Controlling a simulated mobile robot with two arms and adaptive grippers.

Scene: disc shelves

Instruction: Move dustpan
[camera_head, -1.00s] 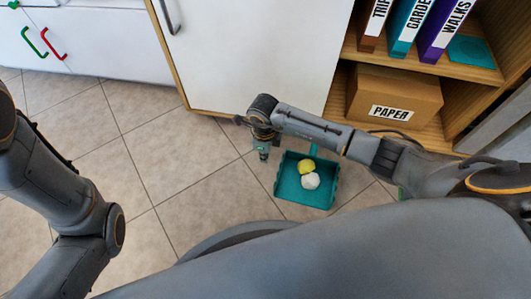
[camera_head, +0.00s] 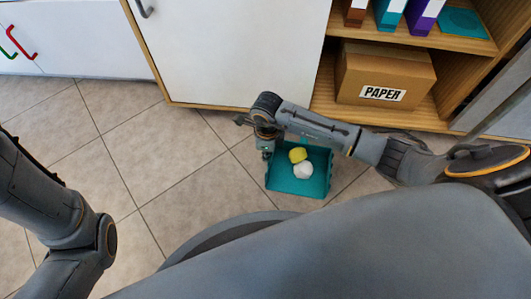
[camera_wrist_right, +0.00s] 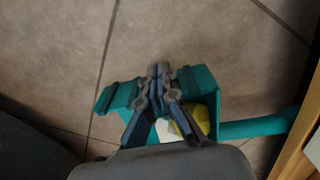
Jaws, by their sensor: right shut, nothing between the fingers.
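The teal dustpan (camera_head: 298,188) lies on the tiled floor, holding a yellow crumpled ball (camera_head: 298,155) and a white one (camera_head: 303,170). My right gripper (camera_head: 267,154) points down at the dustpan's left edge in the head view and hides part of it. In the right wrist view, the closed fingers (camera_wrist_right: 160,78) show in front of the dustpan (camera_wrist_right: 120,97), with nothing between them. I cannot tell whether they touch it. The dustpan's handle (camera_wrist_right: 258,126) extends right there; in the head view my arm mostly hides it. My left gripper is out of view.
A white cabinet door (camera_head: 230,50) stands behind the dustpan. To its right, a wooden shelf (camera_head: 440,121) holds a cardboard box (camera_head: 360,72) labelled PAPER and several binders above. Open tiled floor (camera_head: 130,140) lies left of the dustpan.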

